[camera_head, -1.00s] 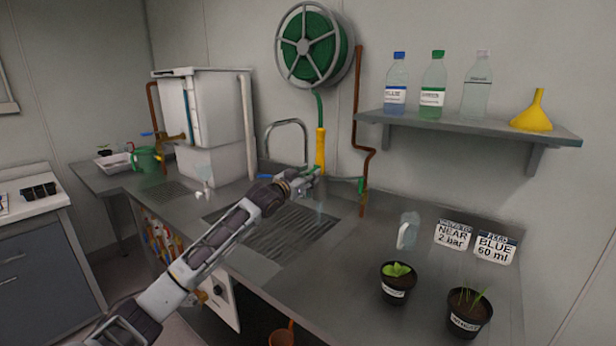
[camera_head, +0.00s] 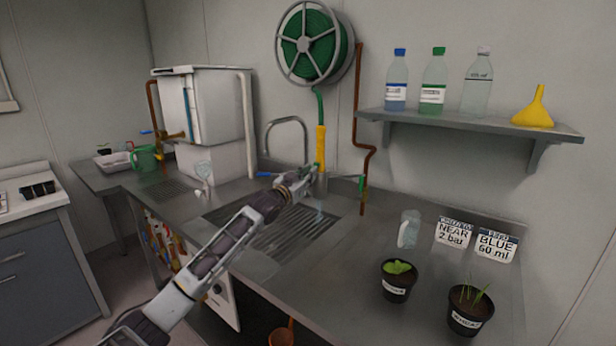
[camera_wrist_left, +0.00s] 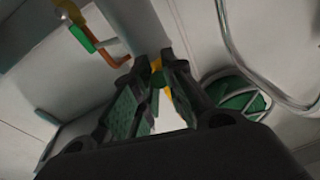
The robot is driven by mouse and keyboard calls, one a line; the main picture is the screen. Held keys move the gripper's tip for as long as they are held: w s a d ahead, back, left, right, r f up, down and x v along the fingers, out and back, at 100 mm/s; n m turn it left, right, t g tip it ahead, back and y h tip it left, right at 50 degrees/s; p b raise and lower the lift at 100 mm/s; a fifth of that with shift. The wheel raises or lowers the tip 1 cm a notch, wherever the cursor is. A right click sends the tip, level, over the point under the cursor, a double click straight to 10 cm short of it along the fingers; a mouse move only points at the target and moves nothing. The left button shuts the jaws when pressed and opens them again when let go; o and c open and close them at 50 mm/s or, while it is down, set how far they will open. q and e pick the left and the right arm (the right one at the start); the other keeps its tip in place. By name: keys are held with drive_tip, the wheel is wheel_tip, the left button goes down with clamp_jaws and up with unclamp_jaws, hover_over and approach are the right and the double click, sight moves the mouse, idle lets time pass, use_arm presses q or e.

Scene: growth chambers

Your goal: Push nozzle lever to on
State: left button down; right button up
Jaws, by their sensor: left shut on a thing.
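The yellow hose nozzle (camera_head: 321,142) hangs upright at the back of the sink, below the green hose reel. My left gripper (camera_head: 312,174) reaches its lower end from the left. Some yellow of the nozzle shows just behind the tips. The fingers hide most of the lever, so I cannot tell its exact position. My right gripper is not in view.
The hose reel (camera_head: 309,44) is on the wall above. A curved metal faucet (camera_head: 287,121) stands left of the nozzle, and a brown pipe (camera_head: 361,130) runs to its right. A clear jug (camera_head: 409,229) and two potted plants stand on the counter at right.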

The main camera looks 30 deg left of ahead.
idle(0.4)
use_arm(q)
drive_tip(key=c, duration=1.5)
unclamp_jaws()
drive_tip(key=shift+o, duration=0.2)
drive_tip(key=shift+f, duration=0.1)
drive_tip(key=shift+s, duration=0.15)
drive_tip(key=s+f, duration=0.1)
drive_tip(key=s, duration=1)
drive_tip(key=shift+s+f, duration=0.25)
drive_tip(key=shift+f, duration=0.1)
